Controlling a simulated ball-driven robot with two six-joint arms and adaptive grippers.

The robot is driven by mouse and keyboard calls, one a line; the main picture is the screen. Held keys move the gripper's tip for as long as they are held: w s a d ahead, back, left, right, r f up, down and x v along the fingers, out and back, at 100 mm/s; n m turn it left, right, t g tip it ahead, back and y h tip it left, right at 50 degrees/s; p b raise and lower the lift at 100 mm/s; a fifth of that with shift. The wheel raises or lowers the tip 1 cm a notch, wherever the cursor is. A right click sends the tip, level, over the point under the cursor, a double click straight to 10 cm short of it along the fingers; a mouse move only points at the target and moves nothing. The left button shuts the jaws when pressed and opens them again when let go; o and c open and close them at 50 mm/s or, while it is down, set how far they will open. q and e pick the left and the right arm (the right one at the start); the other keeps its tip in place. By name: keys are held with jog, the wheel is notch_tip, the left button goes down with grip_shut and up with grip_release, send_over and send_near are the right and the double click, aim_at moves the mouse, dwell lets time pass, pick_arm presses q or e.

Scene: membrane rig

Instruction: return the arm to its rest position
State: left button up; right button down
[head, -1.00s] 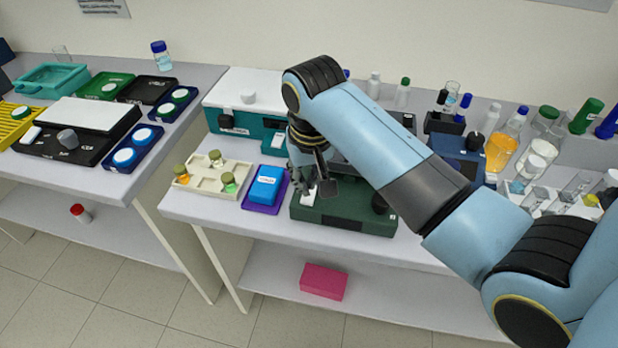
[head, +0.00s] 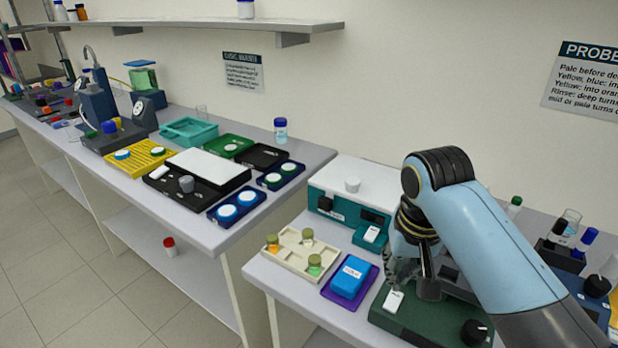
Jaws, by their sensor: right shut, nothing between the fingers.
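My right arm (head: 490,240), light blue with black joints, comes in from the lower right and bends down over the right bench. Its gripper (head: 413,283) points down, shut and empty, just above or beside the dark green device (head: 420,325) with a white key (head: 393,300) and a black knob. I cannot tell whether the fingertips touch the device. The arm hides part of the things behind it. My left gripper is out of view.
A teal box with a white lid (head: 355,188) stands behind the gripper. A blue block on a purple tray (head: 330,292) and a cream vial rack (head: 290,262) lie left of it. Bottles stand close behind the arm at right. A gap separates the two benches.

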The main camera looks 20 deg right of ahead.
jog(key=shift+s, duration=0.35)
jog(key=s+d+r+n+t, duration=0.1)
jog(key=s+r+n, duration=0.15)
jog(key=s, duration=0.65)
jog(key=s+r+n+t, duration=0.15)
jog(key=s+r, duration=0.25)
jog(key=s, duration=0.5)
notch_tip(320, 180, down, 39)
jog(key=s+d+g+b, duration=0.2)
jog(key=d+b, duration=0.1)
jog(key=b, duration=1)
jog(key=s+f+b, duration=0.4)
jog(key=s+f, duration=0.2)
jog(key=f, duration=0.3)
jog(key=s+f+g+b, duration=0.1)
jog(key=s+f+b, duration=0.2)
jog(key=s+f, duration=0.3)
jog(key=s+f+b, duration=0.4)
jog(key=s+f, duration=0.2)
jog(key=f, duration=0.7)
jog(key=shift+s+d+b, duration=0.3)
jog(key=shift+s, duration=0.05)
jog(key=shift+f, duration=0.1)
